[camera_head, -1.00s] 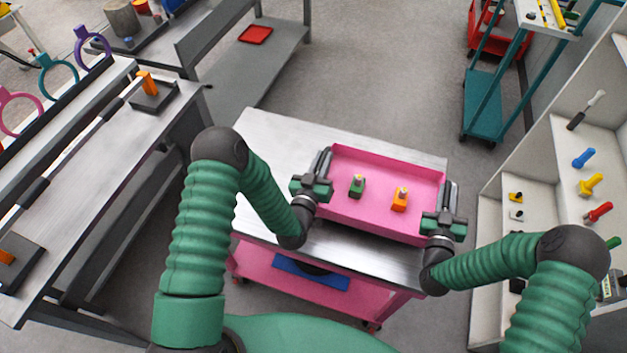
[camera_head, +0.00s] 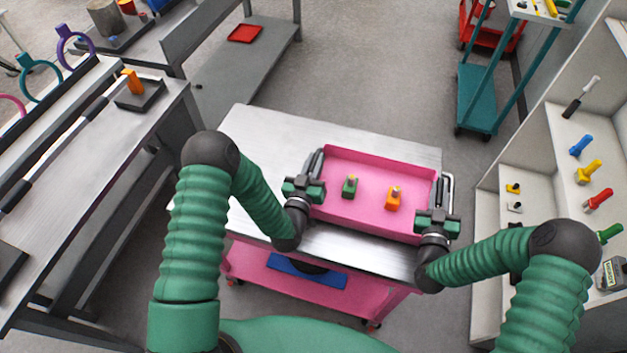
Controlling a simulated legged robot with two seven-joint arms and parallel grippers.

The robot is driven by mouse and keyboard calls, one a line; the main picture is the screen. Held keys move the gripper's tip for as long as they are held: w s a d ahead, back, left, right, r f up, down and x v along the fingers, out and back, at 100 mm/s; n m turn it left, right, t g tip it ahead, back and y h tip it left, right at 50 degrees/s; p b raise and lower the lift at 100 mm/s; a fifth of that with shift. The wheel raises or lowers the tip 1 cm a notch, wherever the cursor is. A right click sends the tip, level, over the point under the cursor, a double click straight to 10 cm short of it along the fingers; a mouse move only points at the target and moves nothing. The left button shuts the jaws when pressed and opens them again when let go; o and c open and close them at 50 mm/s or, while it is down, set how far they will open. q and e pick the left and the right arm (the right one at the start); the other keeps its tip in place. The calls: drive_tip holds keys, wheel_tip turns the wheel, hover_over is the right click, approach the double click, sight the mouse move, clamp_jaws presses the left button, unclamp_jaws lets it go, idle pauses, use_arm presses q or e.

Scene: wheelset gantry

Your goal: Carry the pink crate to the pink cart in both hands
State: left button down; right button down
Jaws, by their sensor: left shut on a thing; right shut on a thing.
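The pink crate (camera_head: 377,163) is a shallow open tray over the metal top of the pink cart (camera_head: 262,128). It holds a green piece (camera_head: 349,187) and an orange piece (camera_head: 393,198). My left gripper (camera_head: 313,176) is shut on the crate's left side. My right gripper (camera_head: 440,199) is shut on its right side. The crate looks level; I cannot tell whether its underside touches the cart top. The cart's pink lower shelf shows below, with a blue item (camera_head: 307,271) on it.
A grey workbench (camera_head: 90,180) with a long shaft stands at the left. A grey bench with a red tray (camera_head: 245,33) is at the back left. A teal cart (camera_head: 477,98) is at the back right, and a pale tool shelf (camera_head: 545,150) at the right. Floor behind the cart is clear.

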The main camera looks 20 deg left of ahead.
use_arm(q)
drive_tip(key=shift+f+b, duration=0.35)
drive_tip(key=shift+f, duration=0.25)
use_arm(e)
drive_tip(key=shift+d+f, duration=0.25)
drive_tip(key=shift+f, duration=0.35)
use_arm(q)
drive_tip(key=c, duration=1.4)
unclamp_jaws()
drive_tip(key=shift+r, duration=0.15)
use_arm(e)
drive_tip(key=c, duration=1.4)
unclamp_jaws()
drive_tip(key=shift+r, duration=0.15)
use_arm(q)
drive_tip(key=shift+o, duration=0.2)
use_arm(e)
drive_tip(key=shift+o, duration=0.2)
drive_tip(key=shift+a, duration=0.2)
use_arm(q)
drive_tip(key=shift+s, duration=0.1)
use_arm(e)
drive_tip(key=shift+s, duration=0.1)
drive_tip(key=s, duration=1.2)
use_arm(q)
drive_tip(key=s, duration=1.1)
drive_tip(key=shift+s, duration=0.4)
